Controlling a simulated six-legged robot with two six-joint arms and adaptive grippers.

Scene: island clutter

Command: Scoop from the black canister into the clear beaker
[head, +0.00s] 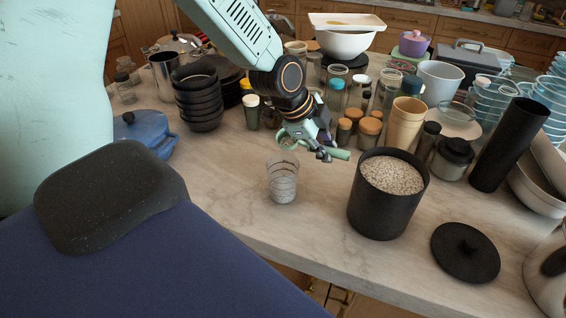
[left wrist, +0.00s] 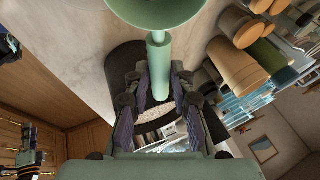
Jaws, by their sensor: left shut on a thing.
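My left gripper (head: 318,150) is shut on the handle of a pale green scoop (head: 340,155). The scoop's bowl hangs at the left of the gripper, above and slightly behind the clear beaker (head: 283,185); its contents cannot be made out. The beaker stands upright on the counter and looks empty. The open black canister (head: 383,212) stands to its right, nearly full of pale flakes. In the left wrist view, the scoop (left wrist: 158,55) runs up between my fingers (left wrist: 160,85), with its bowl cut off at the top. The canister (left wrist: 122,75) is partly hidden behind them. My right gripper is out of view.
A black lid (head: 465,252) lies right of the canister. Black bowls (head: 199,100) and a blue pot (head: 145,133) stand at left. Cork-topped jars (head: 369,130), tan cups (head: 403,125) and a tall black cylinder (head: 510,145) crowd behind. The counter left of the beaker is clear.

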